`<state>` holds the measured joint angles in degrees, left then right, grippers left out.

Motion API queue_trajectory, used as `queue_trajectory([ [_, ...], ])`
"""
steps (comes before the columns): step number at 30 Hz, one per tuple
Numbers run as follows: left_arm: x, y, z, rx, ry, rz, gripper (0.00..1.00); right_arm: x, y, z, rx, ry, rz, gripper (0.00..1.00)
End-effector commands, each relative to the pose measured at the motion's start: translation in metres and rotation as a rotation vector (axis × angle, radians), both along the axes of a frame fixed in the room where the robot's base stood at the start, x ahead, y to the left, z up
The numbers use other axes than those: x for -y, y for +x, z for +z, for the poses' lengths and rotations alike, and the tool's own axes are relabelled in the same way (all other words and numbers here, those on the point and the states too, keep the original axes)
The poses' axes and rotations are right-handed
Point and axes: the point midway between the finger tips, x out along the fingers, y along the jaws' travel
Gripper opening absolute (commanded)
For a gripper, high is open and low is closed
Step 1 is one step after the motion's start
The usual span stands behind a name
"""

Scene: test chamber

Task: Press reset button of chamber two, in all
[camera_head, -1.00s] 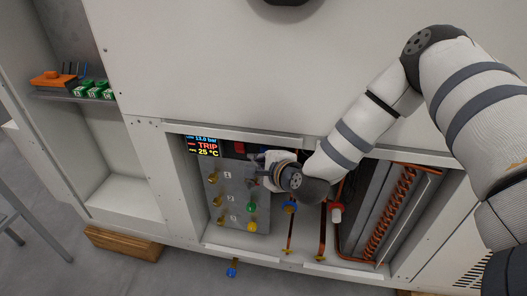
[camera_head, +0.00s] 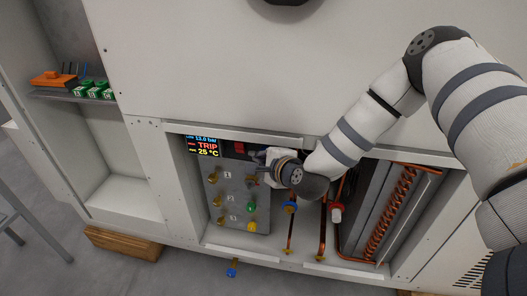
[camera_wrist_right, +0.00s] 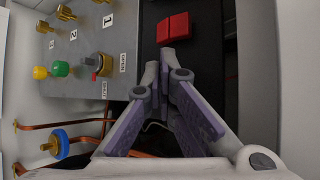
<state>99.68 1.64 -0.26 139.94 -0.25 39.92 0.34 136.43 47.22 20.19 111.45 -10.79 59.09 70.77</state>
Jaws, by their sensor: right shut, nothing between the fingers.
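The control panel (camera_head: 238,203) is grey, with brass fittings labelled 1, 2 and 3. It carries a green button (camera_head: 250,208) and a yellow button (camera_head: 252,223); in the right wrist view the green one (camera_wrist_right: 60,68) and yellow one (camera_wrist_right: 40,72) are at left. No label reading "reset" is legible. A display (camera_head: 203,146) above shows "TRIP" and "25 °C". A red two-part switch (camera_wrist_right: 172,28) sits on the black strip, just beyond my right fingertips. My right gripper (camera_wrist_right: 166,62) is shut and empty, apart from the switch. My left gripper is not in view.
A selector knob (camera_wrist_right: 103,64) with a red mark stands on the panel. The bay's frame edges surround the gripper. A shelf (camera_head: 70,97) holds orange and green items.

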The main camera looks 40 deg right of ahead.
Motion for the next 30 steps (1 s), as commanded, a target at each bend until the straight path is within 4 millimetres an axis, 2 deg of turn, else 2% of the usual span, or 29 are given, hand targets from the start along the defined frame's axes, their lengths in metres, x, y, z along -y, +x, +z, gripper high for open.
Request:
queue_trajectory([
  [30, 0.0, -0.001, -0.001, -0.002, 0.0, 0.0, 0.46, 0.013, 0.011, 0.005, 0.014, -0.004, -0.009, 0.0],
])
